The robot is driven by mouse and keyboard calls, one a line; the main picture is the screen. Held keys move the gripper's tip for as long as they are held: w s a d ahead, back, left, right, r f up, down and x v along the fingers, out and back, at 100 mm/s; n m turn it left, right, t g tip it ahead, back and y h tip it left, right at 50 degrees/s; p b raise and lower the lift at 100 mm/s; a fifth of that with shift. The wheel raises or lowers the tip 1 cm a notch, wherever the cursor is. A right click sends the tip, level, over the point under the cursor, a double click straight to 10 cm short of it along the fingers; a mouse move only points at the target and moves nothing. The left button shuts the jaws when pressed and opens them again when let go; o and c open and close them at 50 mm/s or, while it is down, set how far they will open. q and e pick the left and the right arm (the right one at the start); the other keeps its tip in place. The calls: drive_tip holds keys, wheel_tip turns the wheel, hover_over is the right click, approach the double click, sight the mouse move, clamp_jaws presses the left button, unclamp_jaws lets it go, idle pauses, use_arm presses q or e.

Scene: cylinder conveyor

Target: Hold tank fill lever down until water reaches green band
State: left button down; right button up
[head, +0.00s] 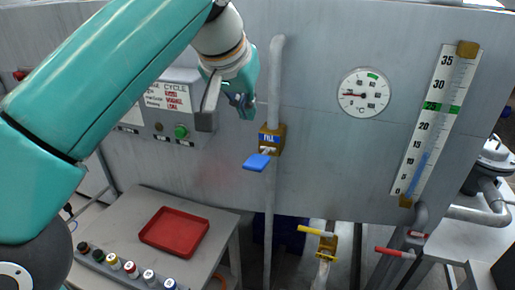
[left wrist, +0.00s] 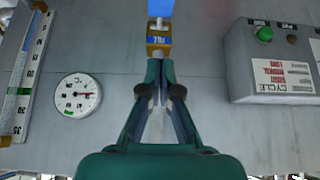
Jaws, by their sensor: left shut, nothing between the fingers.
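The blue fill lever (head: 257,162) sticks out from a brass valve block labelled FILL (head: 271,139) on the grey tank wall. My left gripper (head: 244,108) is shut and empty, above the lever and apart from it. In the left wrist view, which is upside down, the shut fingers (left wrist: 160,68) point towards the valve block (left wrist: 160,40), with the blue lever (left wrist: 160,8) beyond. The level gauge (head: 429,125) stands at the right, with a green band (head: 441,107) near 25. The blue water column (head: 418,172) ends near 15, below the band. My right gripper is out of view.
A grey control box (head: 170,110) with a green button is left of the valve, close to my arm. A vertical pipe (head: 276,80) runs into the valve. A round dial (head: 363,93) is on the wall. Yellow (head: 315,231) and red (head: 394,252) handles sit lower right.

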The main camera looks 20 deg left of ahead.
use_arm(q)
drive_tip(key=shift+d, duration=0.15)
drive_tip(key=b, duration=0.2)
hover_over(260, 158)
drive_tip(key=s, duration=0.1)
drive_tip(key=f, duration=0.8)
drive_tip(key=shift+s+f, duration=0.2)
drive_tip(key=shift+f, duration=0.05)
wheel_tip(260, 158, down, 2)
drive_tip(key=shift+s+f, duration=0.15)
drive_tip(key=shift+s+f+b, duration=0.2)
drive_tip(key=shift+f+b, duration=0.15)
drive_tip(key=shift+f, duration=0.5)
